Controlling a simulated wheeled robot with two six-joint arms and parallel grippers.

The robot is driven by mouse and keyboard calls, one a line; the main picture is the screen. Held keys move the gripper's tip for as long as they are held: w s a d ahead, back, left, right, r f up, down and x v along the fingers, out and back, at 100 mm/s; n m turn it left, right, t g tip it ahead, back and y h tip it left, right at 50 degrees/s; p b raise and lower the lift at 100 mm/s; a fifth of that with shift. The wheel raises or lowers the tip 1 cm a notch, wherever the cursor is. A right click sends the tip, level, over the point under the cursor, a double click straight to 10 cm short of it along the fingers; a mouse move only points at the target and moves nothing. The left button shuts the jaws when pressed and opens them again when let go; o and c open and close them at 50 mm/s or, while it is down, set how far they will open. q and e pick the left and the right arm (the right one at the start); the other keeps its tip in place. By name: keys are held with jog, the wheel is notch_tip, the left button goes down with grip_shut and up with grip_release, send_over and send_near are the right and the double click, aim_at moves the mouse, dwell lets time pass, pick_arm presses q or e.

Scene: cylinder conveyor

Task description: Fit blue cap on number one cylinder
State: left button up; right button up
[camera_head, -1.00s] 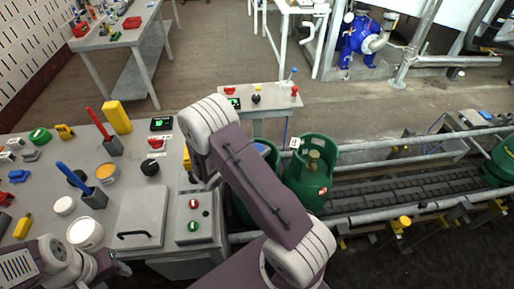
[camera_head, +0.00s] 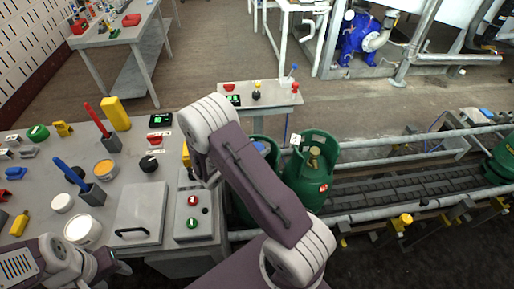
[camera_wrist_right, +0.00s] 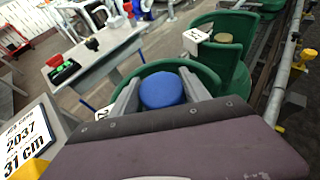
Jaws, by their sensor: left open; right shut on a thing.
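The blue cap (camera_wrist_right: 162,90) sits between the fingers of my right gripper (camera_wrist_right: 160,92) in the right wrist view, at the top of a green cylinder (camera_wrist_right: 190,68) and inside its collar. I cannot tell whether the cap is seated. The cap shows partly in the head view (camera_head: 262,146), where my right arm hides most of this cylinder and the gripper. A second green cylinder (camera_head: 309,185) stands beside it, with a brass-coloured valve top. The tags' cylinder numbers are not clearly legible. My left gripper (camera_head: 115,268) is open and empty at the lower left.
A grey workbench (camera_head: 130,175) with tools, cups and a button box (camera_head: 193,212) is at the left. The conveyor (camera_head: 400,188) with metal rails (camera_head: 420,143) runs right to another green cylinder (camera_head: 503,160). A small control stand (camera_head: 262,98) is behind the cylinders.

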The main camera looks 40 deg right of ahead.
pick_arm(q)
jog(key=shift+f+b, duration=0.8)
jog(key=shift+b, duration=0.05)
dwell(5.8)
jog(key=shift+r, duration=0.1)
dwell(0.4)
